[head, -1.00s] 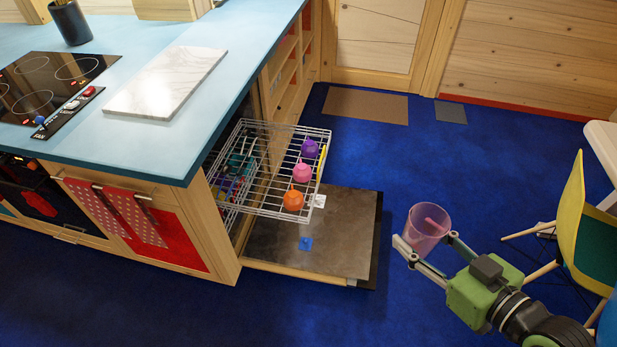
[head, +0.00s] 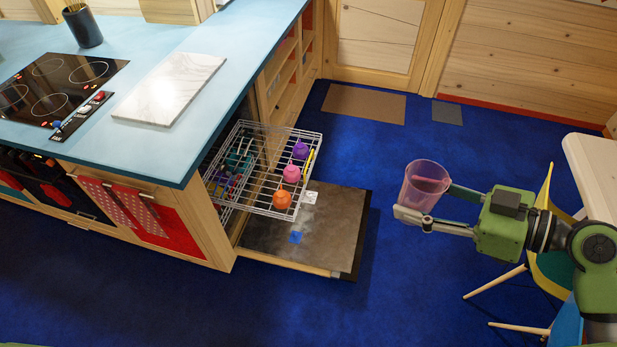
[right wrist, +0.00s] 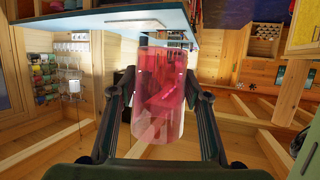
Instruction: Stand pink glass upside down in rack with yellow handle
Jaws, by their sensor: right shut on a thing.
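The pink glass (head: 424,181) is see-through and held in my right gripper (head: 425,204), right of the dishwasher. It stands nearly upright with its open mouth up. It also shows in the right wrist view (right wrist: 163,95) between the two fingers, with something pink seen through its wall. The glass is well apart from the rack. My left gripper is out of view.
The open dishwasher door (head: 333,231) lies flat under and beyond the rack, with a blue tablet (head: 296,237) on it. The blue counter (head: 215,97) rises left of the rack. A table (head: 597,170) and chair (head: 545,268) stand at right. Blue floor between is clear.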

